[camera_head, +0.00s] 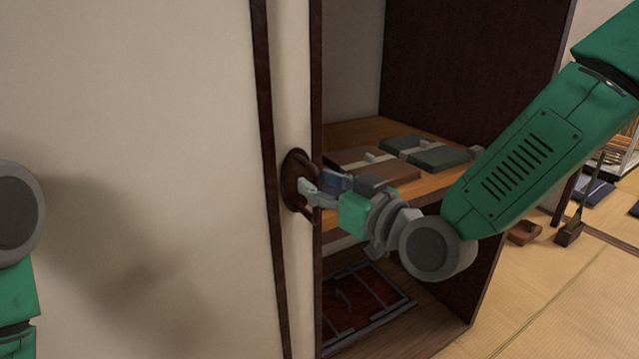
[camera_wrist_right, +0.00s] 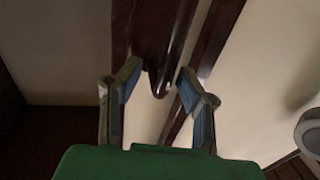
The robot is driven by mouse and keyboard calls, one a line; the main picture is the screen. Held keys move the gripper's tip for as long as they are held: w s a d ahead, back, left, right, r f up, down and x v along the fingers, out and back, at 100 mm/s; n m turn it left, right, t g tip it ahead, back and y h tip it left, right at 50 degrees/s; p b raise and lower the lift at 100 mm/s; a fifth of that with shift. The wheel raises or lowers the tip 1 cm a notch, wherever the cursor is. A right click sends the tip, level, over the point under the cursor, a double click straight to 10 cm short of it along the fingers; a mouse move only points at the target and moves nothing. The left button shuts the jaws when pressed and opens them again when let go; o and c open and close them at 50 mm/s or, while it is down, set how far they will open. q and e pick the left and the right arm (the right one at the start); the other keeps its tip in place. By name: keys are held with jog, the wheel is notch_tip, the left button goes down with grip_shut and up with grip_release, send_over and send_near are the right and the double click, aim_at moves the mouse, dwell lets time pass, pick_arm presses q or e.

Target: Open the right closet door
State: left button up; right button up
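The right closet door (camera_head: 294,80) shows as a narrow cream strip with a dark frame beside a wide cream panel (camera_head: 150,110). The closet stands open to the right of this strip. A dark brown door handle (camera_head: 291,168) sits on the strip; it also shows in the right wrist view (camera_wrist_right: 158,78). My right gripper (camera_head: 312,190) is at the handle. In the right wrist view, its two fingers (camera_wrist_right: 160,72) are spread on either side of the handle's end, with gaps visible. Contact cannot be told. My left gripper is out of view.
The closet's wooden shelf (camera_head: 350,135) holds a brown box (camera_head: 365,165) and a dark green box (camera_head: 425,152). A red-and-grey framed item (camera_head: 360,300) lies at the closet's bottom. Tatami floor (camera_head: 545,290) lies clear at the lower right.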

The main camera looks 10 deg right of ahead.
jog(key=shift+f, duration=0.15)
jog(key=v, duration=0.7)
jog(key=shift+d, duration=0.35)
jog(key=shift+s+a, duration=0.1)
jog(key=shift+a, duration=0.1)
